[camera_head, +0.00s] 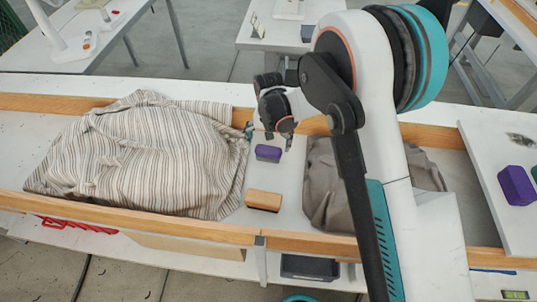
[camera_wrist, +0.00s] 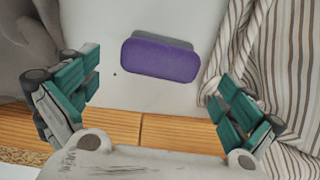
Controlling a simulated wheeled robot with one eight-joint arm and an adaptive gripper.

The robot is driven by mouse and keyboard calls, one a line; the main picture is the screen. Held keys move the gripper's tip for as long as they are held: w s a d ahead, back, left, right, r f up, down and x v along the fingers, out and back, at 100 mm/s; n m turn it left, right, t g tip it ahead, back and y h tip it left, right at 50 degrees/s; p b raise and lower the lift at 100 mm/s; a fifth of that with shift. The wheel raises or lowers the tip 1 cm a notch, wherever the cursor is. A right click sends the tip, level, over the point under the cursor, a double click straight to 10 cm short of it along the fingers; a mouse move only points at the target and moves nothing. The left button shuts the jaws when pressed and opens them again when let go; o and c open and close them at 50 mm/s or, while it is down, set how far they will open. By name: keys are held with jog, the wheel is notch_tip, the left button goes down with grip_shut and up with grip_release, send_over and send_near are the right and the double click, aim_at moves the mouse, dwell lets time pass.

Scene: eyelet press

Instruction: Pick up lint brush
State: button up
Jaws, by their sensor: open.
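A small purple block with a greyish edge (camera_head: 268,153) lies on the white table between two cloth heaps. A wooden block with a dark lower side (camera_head: 264,200) lies nearer the front rail. I cannot tell for certain which of the two is the lint brush. My gripper (camera_head: 268,131) is open and empty, above and just behind the purple block. In the wrist view its fingers (camera_wrist: 160,92) are spread wider than the block, which is apart from both.
A striped cloth heap (camera_head: 140,155) lies left of the blocks, and a grey-brown cloth (camera_head: 325,180) lies right. Wooden rails (camera_head: 200,229) edge the table front and back. A larger purple block (camera_head: 517,185) sits on a white board at the right.

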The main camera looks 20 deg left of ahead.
aim_at(268, 149)
notch_tip(268, 149, down, 4)
jog(key=shift+s+r+b, duration=0.1)
jog(key=shift+b, duration=0.6)
jog(key=shift+c, duration=0.6)
jog(key=c, duration=0.9)
jog(key=shift+r, duration=0.15)
notch_tip(268, 149, up, 20)
jog(key=p, duration=0.6)
